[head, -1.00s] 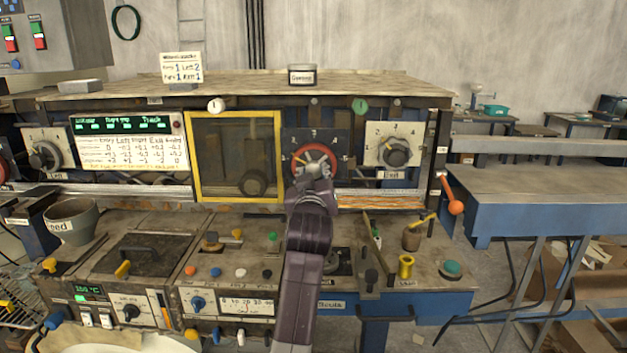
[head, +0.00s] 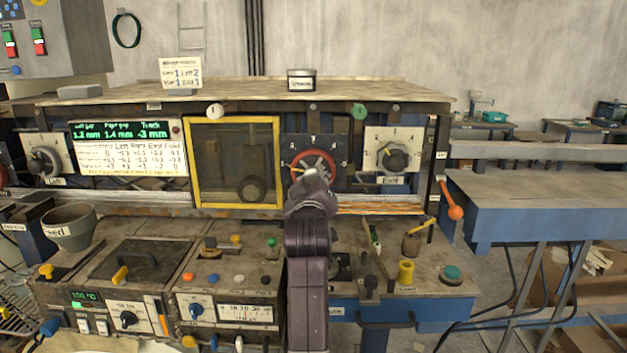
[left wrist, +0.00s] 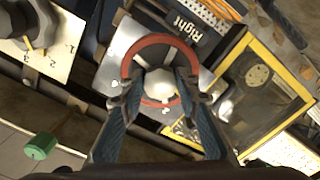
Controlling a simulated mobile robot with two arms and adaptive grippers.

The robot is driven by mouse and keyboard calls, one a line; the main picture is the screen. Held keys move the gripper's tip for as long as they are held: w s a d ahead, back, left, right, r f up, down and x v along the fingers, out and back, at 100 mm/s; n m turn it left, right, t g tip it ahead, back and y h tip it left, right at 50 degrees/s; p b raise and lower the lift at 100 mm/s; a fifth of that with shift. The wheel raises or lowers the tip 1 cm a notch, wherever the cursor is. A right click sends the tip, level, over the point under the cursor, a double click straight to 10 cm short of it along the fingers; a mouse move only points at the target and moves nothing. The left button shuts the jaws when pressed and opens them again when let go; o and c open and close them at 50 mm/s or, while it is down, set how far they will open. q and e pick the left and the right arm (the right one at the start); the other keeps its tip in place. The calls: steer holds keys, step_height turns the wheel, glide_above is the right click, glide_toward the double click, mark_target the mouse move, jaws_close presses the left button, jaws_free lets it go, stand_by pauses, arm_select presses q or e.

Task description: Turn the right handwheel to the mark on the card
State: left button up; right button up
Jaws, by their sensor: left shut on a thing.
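The right handwheel (head: 311,153) has a red rim and sits on a dark numbered plate in the middle of the machine. It also shows in the left wrist view (left wrist: 154,41), below a label reading "Right". My left gripper (head: 315,178) is at the wheel's front and hides its lower part. In the left wrist view its two fingers (left wrist: 160,86) are shut on the pale hub. The card (head: 181,73) stands on the machine top, with rows that seem to give Entry 1, Left 2, Right 1, Exit 1. The wheel's exact setting is hard to read. My right gripper is out of view.
The exit knob (head: 394,157) on its pale plate is right of the wheel. A yellow-framed window (head: 236,204) is close on the left. A display (head: 128,130) shows green figures. A bench with knobs, a spool (head: 405,271) and a pot lies below.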

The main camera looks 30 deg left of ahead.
arm_select(q)
steer(key=o, duration=1.2)
steer(key=shift+s, duration=0.1)
steer(key=shift+c, duration=0.2)
step_height(320, 180, up, 10)
steer(key=shift+r, duration=0.1)
